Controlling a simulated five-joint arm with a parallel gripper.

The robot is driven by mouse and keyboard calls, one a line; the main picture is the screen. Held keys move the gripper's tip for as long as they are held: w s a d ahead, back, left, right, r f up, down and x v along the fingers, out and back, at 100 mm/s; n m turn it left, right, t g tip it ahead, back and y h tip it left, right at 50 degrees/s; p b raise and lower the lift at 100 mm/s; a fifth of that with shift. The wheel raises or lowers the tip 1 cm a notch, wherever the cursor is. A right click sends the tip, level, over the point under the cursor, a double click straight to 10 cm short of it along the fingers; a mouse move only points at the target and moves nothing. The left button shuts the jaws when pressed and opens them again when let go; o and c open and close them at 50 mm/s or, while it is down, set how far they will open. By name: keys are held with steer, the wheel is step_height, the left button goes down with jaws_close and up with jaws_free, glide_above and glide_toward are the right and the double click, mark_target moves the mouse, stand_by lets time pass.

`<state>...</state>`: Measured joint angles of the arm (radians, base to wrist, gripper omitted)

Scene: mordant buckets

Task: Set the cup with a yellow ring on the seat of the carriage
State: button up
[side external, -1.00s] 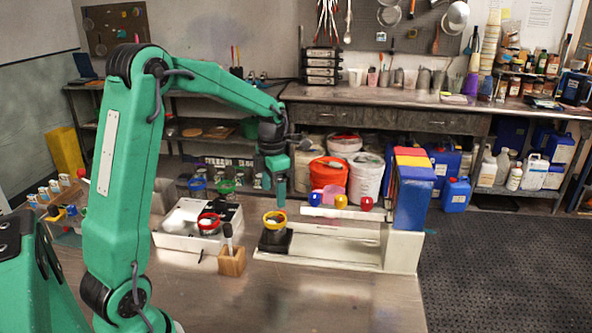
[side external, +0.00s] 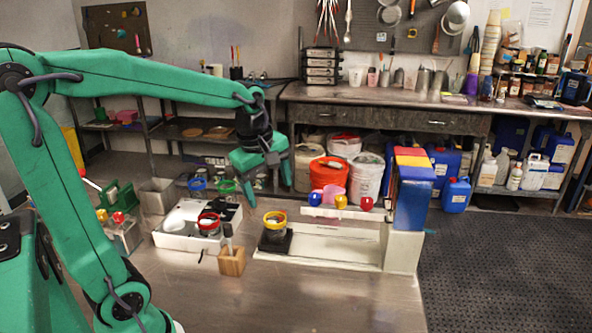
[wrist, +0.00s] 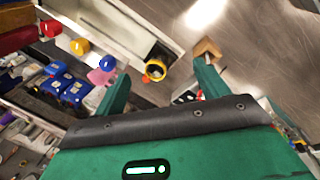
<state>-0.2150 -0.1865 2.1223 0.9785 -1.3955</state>
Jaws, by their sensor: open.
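The cup with a yellow ring (side external: 274,218) stands upright on the black carriage (side external: 276,242) at the left end of the white track. It also shows in the wrist view (wrist: 155,70), with the black carriage partly hidden around it. My gripper (side external: 266,192) is open and empty, above and slightly behind the cup, apart from it. In the wrist view its two fingers (wrist: 160,76) frame the cup from either side. How squarely the cup sits on the seat I cannot tell.
A white tray (side external: 168,240) at left holds a red-ringed cup (side external: 208,222). A wooden block (side external: 231,262) with a brush stands in front of it. A white bar with blue, yellow and red knobs (side external: 340,202) runs behind the track. A tall blue block (side external: 411,207) stands at its right end.

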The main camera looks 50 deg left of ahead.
steer(key=s+d+m+t, duration=0.1)
steer(key=s+d+m, duration=0.2)
steer(key=m, duration=0.6)
steer(key=s+d+r+m+t, duration=0.1)
steer(key=s+d+m+t, duration=0.1)
steer(key=s+d+m, duration=0.2)
steer(key=s+m, duration=0.3)
steer(key=m, duration=0.2)
steer(key=shift+s+h, duration=0.3)
steer(key=shift+s, duration=0.05)
